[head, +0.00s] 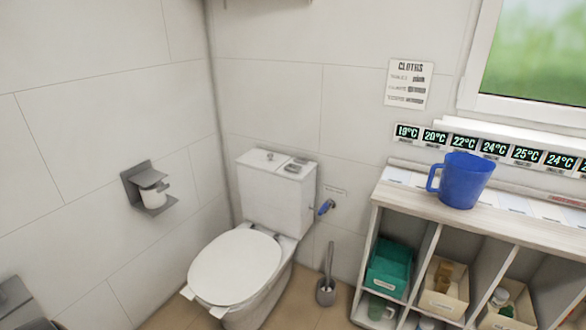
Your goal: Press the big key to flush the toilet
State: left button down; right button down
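The white toilet (236,268) stands in the corner with its lid down. Its cistern (277,200) is against the back wall. Two grey flush keys sit on the right part of the cistern top. The nearer key (292,168) looks like the bigger one, and the other key (300,161) lies just behind it. They are small in the head view, so their sizes are hard to compare. Nothing covers the keys. Neither of my grippers can be made out in this view.
A paper holder (150,188) is on the left wall. A blue valve (326,207) and toilet brush (326,288) are right of the toilet. A shelf unit (410,200) with a blue jug (461,181) stands at right. A dark grey object (18,305) is cut off at bottom left.

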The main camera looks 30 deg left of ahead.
aim_at(295, 168)
jog(key=u, duration=0.35)
jog(key=i, duration=2.15)
jog(key=u, duration=0.3)
